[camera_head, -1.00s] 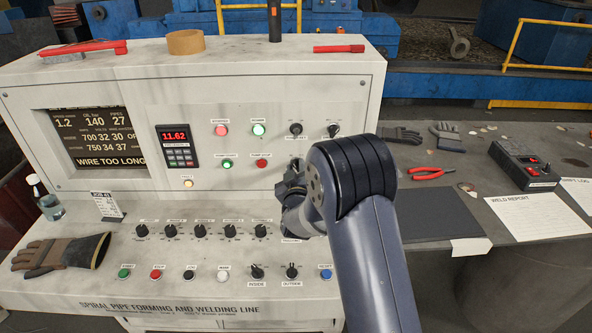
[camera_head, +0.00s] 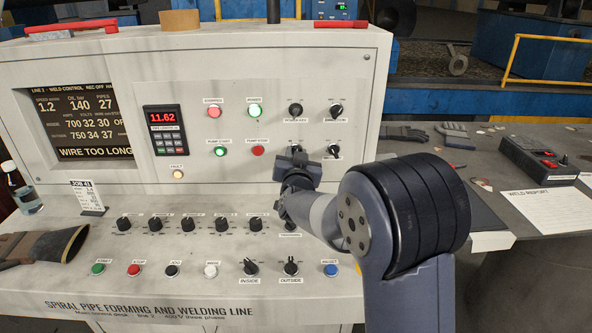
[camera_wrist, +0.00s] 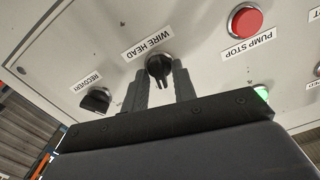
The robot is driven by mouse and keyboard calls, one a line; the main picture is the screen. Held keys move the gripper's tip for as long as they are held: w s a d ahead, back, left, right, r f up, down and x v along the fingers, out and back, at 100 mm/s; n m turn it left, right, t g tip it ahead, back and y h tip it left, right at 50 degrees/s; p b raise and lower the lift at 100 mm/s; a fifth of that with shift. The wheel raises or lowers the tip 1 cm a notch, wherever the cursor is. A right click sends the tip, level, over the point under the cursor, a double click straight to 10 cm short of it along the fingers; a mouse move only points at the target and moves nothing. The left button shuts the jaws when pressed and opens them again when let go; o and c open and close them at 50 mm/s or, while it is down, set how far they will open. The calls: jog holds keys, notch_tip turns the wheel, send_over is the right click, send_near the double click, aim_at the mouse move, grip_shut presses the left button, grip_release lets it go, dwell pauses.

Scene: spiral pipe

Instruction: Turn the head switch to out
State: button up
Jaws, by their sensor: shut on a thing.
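The wire head switch (camera_wrist: 158,66) is a round black knob on the pale panel, with a "WIRE HEAD" label beside it in the upside-down wrist view. My gripper (camera_wrist: 161,78) has one finger on each side of this knob and is shut on it. In the head view my gripper (camera_head: 295,168) is up against the panel's lower right part, below the key switch, and largely covers the knob. The position marks around the knob are too small or hidden to read.
The recovery knob (camera_head: 333,152) is close on the right; it also shows in the wrist view (camera_wrist: 96,100). The red pump stop button (camera_head: 258,151) is to the left. A row of small dials (camera_head: 190,224) runs along the desk below.

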jog(key=shift+f+m+b, duration=0.1)
jog(key=shift+m+b, duration=1.4)
jog(key=shift+m, duration=0.1)
jog(key=o, duration=0.6)
jog(key=shift+o, duration=0.2)
jog(key=s, duration=1.1)
jog(key=shift+b, duration=0.35)
jog(key=shift+w, duration=0.1)
